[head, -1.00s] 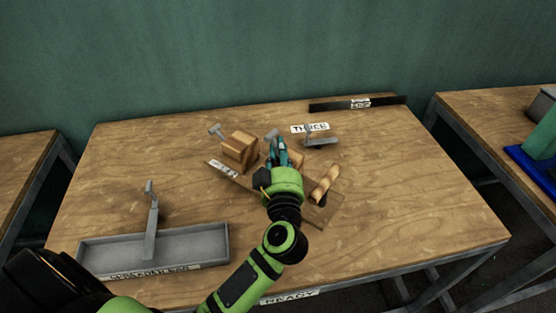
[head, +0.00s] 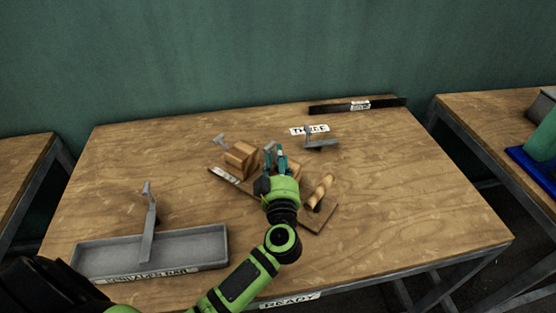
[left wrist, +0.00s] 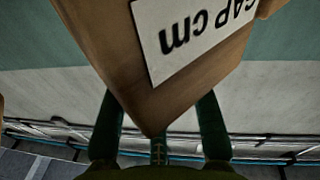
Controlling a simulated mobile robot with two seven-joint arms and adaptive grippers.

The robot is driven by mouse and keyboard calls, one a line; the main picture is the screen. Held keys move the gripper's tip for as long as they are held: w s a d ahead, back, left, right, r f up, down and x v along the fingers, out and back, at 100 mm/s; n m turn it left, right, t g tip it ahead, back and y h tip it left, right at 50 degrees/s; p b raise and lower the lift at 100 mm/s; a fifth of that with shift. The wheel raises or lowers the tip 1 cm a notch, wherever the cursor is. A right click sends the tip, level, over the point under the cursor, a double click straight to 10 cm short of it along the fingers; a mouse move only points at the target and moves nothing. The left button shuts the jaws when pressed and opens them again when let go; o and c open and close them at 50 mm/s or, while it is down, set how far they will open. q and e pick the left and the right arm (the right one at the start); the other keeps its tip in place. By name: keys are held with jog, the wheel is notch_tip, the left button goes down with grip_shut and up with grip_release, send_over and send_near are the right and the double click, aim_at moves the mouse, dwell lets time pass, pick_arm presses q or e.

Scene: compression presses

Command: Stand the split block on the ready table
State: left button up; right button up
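My left gripper (head: 277,152) is over the middle of the table, with two teal fingers that stand apart. Close by are a wooden block (head: 240,158) with a grey T-shaped handle on its left, a partly hidden wooden piece (head: 294,168), and a light wooden piece (head: 322,188) with a dark lower end. I cannot tell which is the split block. My right gripper is not in view.
A labelled wooden board (head: 318,221) lies under the pieces. The table (head: 410,205) has a front sign "READY" (head: 290,299). A grey tray (head: 190,247) with a grey tool is front left. A "THREE" card (head: 309,130), a grey tool (head: 321,144) and a black bar (head: 330,107) are behind. The right side is clear.

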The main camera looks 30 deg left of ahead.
pick_arm(q)
jog(key=shift+s+d+f, duration=0.1)
jog(key=shift+s, duration=0.05)
jog(key=shift+s+d+f, duration=0.15)
jog(key=shift+s, duration=0.05)
jog(key=b+v, duration=0.1)
jog(key=v, duration=1)
jog(key=shift+s, duration=0.15)
